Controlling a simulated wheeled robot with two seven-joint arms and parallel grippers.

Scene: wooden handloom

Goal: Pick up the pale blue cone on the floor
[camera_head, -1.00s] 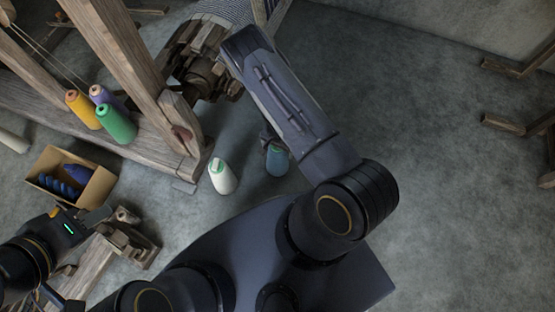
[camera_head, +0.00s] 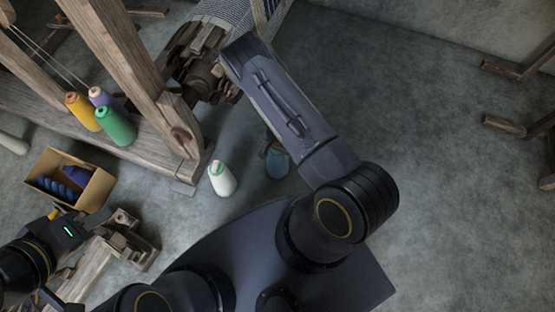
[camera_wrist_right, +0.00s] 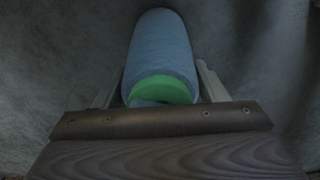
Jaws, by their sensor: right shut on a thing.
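The pale blue cone (camera_head: 277,164) stands beside the white cone, partly covered by my right gripper and forearm in the head view. In the right wrist view the pale blue cone (camera_wrist_right: 160,50) lies between the two fingers, its green end near the palm. My right gripper (camera_wrist_right: 158,88) is shut on it. In the head view the right gripper (camera_head: 270,147) is mostly hidden behind the forearm. I cannot tell whether the cone touches the floor. My left gripper (camera_head: 98,219) is at lower left, away from the cone; its fingers are unclear.
The wooden loom (camera_head: 150,133) carries orange, purple and green cones. A cardboard box (camera_head: 97,190) holds dark blue items.

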